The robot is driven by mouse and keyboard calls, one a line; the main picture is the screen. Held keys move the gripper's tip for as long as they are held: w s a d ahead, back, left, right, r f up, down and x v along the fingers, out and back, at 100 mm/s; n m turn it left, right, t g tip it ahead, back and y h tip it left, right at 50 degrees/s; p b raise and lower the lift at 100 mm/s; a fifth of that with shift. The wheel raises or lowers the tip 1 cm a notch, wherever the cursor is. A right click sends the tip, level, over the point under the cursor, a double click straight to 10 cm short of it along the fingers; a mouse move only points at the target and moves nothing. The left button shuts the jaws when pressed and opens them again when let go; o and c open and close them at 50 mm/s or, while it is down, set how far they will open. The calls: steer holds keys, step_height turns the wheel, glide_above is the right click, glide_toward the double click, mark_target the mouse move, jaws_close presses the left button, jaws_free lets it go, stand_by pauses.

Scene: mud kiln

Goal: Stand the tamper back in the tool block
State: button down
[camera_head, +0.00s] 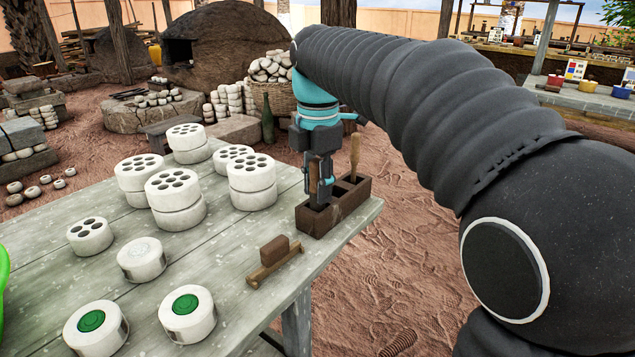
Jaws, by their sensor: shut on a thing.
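The tool block (349,208) is a dark brown wooden box with open slots, near the right edge of the grey table. My gripper (321,200) points down over the block's left part, its fingertips at about the height of the block's top. It is shut on a brown wooden piece, seemingly the tamper's handle (313,179), seen as a narrow upright strip beside the fingers. The tamper's lower end is hidden by the fingers and the block, so I cannot tell how deep it sits. Another wooden-handled tool (354,158) stands upright in the block's right part.
A brown block on a small wooden rest (274,259) lies in front of the tool block. Several white cylinders with holed tops (176,198) stand to the left, some stacked. Two with green tops (188,314) are nearer. Bare table (235,243) lies between them.

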mark_target(318, 160)
steer(key=shift+f, duration=0.25)
steer(key=c, duration=0.8)
jaws_free()
steer(key=shift+o, duration=0.3)
steer(key=o, duration=0.5)
steer(key=shift+r+p, duration=1.65)
steer(key=shift+r, duration=1.35)
steer(key=shift+d, duration=0.1)
